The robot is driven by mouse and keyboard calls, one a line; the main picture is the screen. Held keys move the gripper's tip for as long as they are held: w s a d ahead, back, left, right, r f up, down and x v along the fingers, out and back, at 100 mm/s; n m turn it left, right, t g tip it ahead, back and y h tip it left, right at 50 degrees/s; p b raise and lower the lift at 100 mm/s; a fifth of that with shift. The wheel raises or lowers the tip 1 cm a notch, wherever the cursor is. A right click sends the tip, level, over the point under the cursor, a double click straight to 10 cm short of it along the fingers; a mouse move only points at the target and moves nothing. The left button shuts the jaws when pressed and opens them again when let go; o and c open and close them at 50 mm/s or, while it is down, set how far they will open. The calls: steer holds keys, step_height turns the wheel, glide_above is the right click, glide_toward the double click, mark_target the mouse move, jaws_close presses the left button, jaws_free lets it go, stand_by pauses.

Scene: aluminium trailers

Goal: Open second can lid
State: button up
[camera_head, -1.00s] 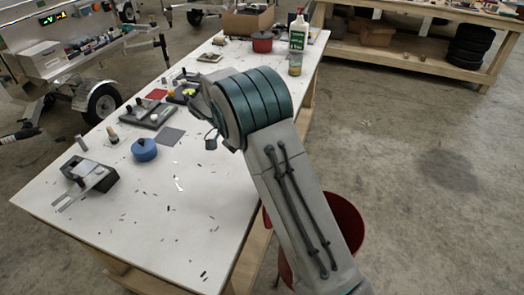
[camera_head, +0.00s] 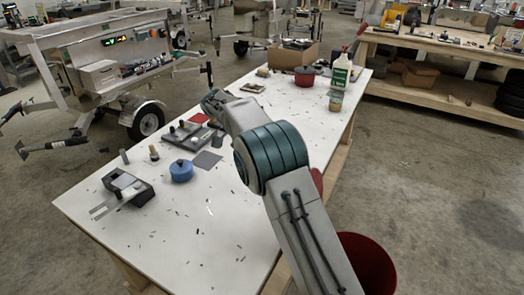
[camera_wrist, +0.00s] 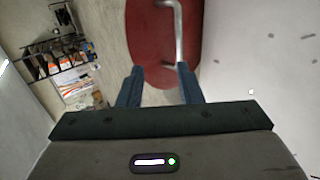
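A red bin (camera_head: 368,262) stands on the floor beside the table, partly behind my arm, with another red piece (camera_head: 317,182) showing above it. In the wrist view, a flat red rounded surface (camera_wrist: 150,45) with a silver bar handle (camera_wrist: 178,28) lies ahead of my gripper (camera_wrist: 158,76). It may be a can lid, but I cannot tell for sure. My two blue fingers are apart with nothing gripped; the handle's end is near the right fingertip, contact unclear. In the head view, my gripper is hidden.
The white table (camera_head: 130,235) holds a blue round container (camera_head: 181,171), a black device (camera_head: 128,188), a red pot (camera_head: 305,76), a white bottle (camera_head: 340,72) and a cardboard box (camera_head: 292,55). Small dark bits are scattered on it. Floor right of the table is open.

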steer(key=shift+p+v, duration=1.45)
steer(key=shift+p, duration=0.1)
